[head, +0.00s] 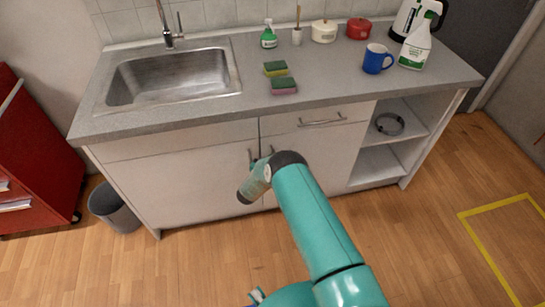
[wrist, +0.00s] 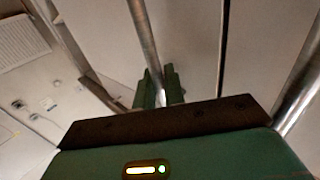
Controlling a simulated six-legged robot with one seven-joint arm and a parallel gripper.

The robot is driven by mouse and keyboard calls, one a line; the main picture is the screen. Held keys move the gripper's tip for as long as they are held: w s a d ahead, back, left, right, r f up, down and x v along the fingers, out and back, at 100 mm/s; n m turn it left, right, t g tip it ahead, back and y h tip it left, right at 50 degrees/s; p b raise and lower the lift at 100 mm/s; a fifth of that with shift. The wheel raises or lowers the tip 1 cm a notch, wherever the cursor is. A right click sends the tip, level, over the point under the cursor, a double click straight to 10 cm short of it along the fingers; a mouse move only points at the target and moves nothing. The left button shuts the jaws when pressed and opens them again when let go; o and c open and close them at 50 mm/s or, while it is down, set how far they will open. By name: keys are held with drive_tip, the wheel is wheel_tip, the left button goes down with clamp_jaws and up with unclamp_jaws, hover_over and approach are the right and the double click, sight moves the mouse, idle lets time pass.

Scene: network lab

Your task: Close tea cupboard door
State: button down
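The white cupboard under the counter has a left door (head: 175,180) and a right door, partly hidden by my arm. In the head view both look flush or nearly so; a small opening cannot be told. Two upright metal handles, one on the left door (head: 251,157), show near the middle seam. My gripper's fingers are hidden in the head view. In the wrist view my gripper (wrist: 160,88) has its green fingers close on both sides of a metal bar handle (wrist: 145,40). Another bar (wrist: 303,80) runs at the right. Which door the held handle belongs to is unclear.
The grey counter (head: 220,112) holds a sink (head: 170,78), sponges (head: 283,86), a blue mug (head: 376,59) and a spray bottle (head: 416,45). An open shelf (head: 380,163) is at the right. A grey bin (head: 114,207) and red cabinet (head: 35,155) stand left. Floor in front is clear.

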drive_tip(key=shift+w+a+r, duration=0.3)
drive_tip(key=c, duration=1.6)
unclamp_jaws()
drive_tip(key=shift+o, duration=0.2)
drive_tip(key=v, duration=1.4)
drive_tip(key=shift+s+d+f, duration=0.2)
drive_tip(key=shift+d+f, duration=0.05)
drive_tip(key=shift+f, duration=0.05)
